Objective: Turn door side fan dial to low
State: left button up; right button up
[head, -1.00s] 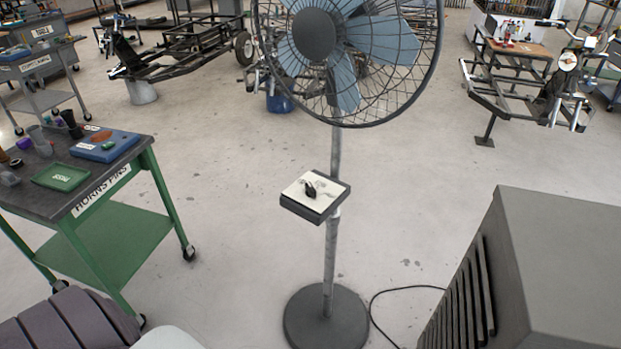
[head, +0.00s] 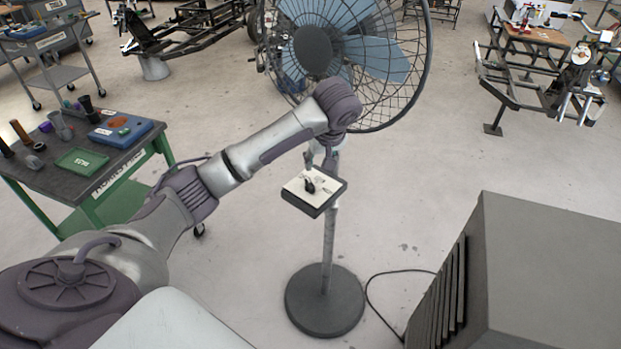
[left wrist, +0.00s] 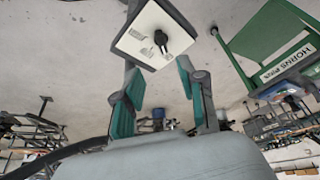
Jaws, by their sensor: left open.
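The fan's dial (head: 309,186) is a small black knob on the pale top face of a dark control box (head: 320,206), mounted on the fan's pole. The dial (left wrist: 161,40) and the box's pale face (left wrist: 137,45) also show in the left wrist view, beyond the fingertips. My left gripper (head: 322,157) is just above and behind the box in the head view, partly hidden by its own wrist. In the left wrist view its teal-padded fingers (left wrist: 160,78) are spread apart with nothing between them. The printed labels are too small to read. My right gripper is out of view.
The blue-bladed fan (head: 375,58) in its wire guard stands behind my left wrist, on a round base (head: 325,302). A grey louvred cabinet (head: 540,270) stands at the right. A green cart (head: 45,180) with trays is at the left. Open floor lies between.

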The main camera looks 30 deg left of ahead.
aim_at(310, 183)
pick_arm(q)
jog(key=p+x, duration=0.1)
jog(key=x, duration=0.5)
jog(key=p+x, duration=0.1)
jog(key=x, duration=0.6)
jog(key=shift+w+a+f, duration=0.15)
jog(key=shift+a, duration=0.15)
jog(key=shift+c, duration=0.2)
grip_shut()
